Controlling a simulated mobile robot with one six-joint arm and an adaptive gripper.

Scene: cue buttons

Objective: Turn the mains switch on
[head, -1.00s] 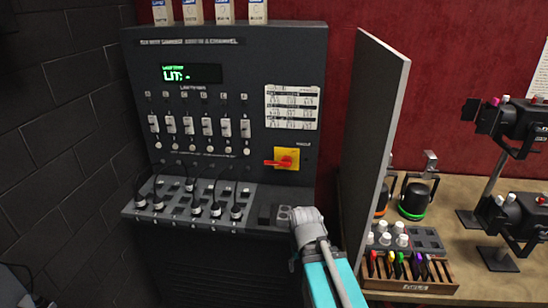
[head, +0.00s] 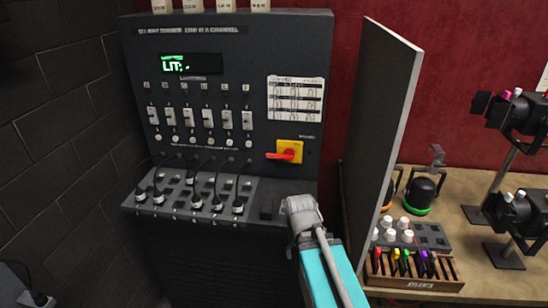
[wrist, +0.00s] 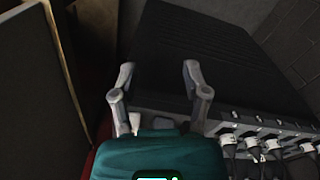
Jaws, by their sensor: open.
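The mains switch is a red rotary handle (head: 284,155) on a yellow plate (head: 290,146), at the lower right of the dark dimmer panel (head: 230,100). Its handle lies roughly horizontal, pointing left. My arm reaches up from the bottom of the head view and ends below the switch, apart from it. My gripper (wrist: 158,82) shows in the wrist view with its two fingers spread and nothing between them. The fingers are hidden in the head view. The switch is not seen in the wrist view.
A sloped shelf (head: 262,190) with several plugged cables (head: 197,202) juts out below the panel. An upright grey partition (head: 375,140) stands just right of my arm.

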